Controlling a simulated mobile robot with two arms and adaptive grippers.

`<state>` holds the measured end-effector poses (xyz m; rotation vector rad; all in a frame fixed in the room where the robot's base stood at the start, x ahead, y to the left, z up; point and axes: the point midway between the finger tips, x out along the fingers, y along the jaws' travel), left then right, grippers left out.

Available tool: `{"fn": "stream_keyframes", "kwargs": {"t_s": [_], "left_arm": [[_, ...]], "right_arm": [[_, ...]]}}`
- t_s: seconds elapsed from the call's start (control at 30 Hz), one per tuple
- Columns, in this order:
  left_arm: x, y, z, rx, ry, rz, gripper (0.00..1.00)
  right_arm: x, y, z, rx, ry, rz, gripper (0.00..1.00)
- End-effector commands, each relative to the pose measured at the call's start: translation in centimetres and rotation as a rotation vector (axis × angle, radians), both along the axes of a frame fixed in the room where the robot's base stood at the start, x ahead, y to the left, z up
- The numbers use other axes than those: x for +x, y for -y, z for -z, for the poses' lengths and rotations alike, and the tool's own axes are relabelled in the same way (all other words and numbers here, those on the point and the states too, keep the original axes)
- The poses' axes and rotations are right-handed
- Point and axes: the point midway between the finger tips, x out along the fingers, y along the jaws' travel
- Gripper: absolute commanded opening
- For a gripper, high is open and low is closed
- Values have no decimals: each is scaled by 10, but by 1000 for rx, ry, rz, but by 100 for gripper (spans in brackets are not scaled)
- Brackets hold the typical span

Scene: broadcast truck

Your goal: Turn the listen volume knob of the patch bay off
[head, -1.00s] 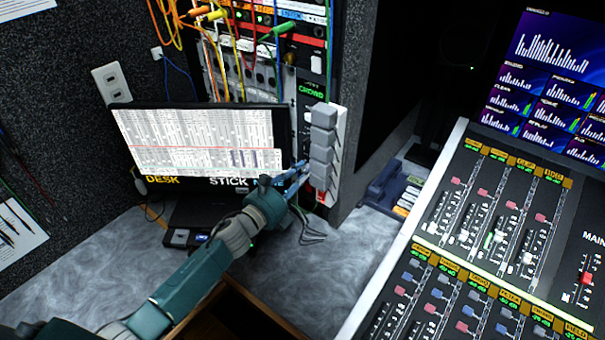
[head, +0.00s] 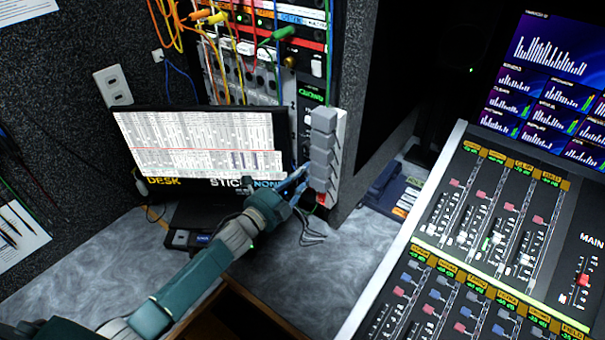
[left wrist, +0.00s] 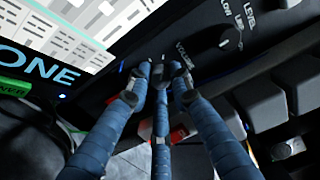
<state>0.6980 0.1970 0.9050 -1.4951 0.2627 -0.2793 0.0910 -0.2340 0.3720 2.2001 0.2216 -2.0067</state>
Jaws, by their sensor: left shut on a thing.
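The patch bay (head: 262,84) is the rack unit with coloured cables behind the monitor in the head view. My left gripper (head: 302,174) reaches the rack's lower front, between the monitor's right edge and a grey strip of plugs. In the left wrist view its blue fingers (left wrist: 160,74) are closed together at the dark panel, beside lettering that looks like VOLUME. They are shut on a small dark knob, the listen volume knob by its place, mostly hidden by the fingertips. Its setting cannot be read. A larger round knob (left wrist: 222,42) marked LEVEL sits apart to the right. My right gripper is out of view.
The monitor (head: 204,192) stands close left of my gripper. The grey plug strip (head: 322,150) is close on its right. Loose dark cables (head: 312,236) hang below. A mixing console (head: 455,240) fills the right side; the grey desk between is mostly clear.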

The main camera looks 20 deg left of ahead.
Motion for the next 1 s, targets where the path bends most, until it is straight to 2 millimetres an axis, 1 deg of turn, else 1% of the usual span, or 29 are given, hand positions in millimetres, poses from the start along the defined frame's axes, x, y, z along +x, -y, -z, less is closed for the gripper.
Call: {"fn": "stream_keyframes", "kwargs": {"t_s": [1.0], "left_arm": [[-1,0,2,-907,-336,-2,0]], "right_arm": [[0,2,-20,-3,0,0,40]]}}
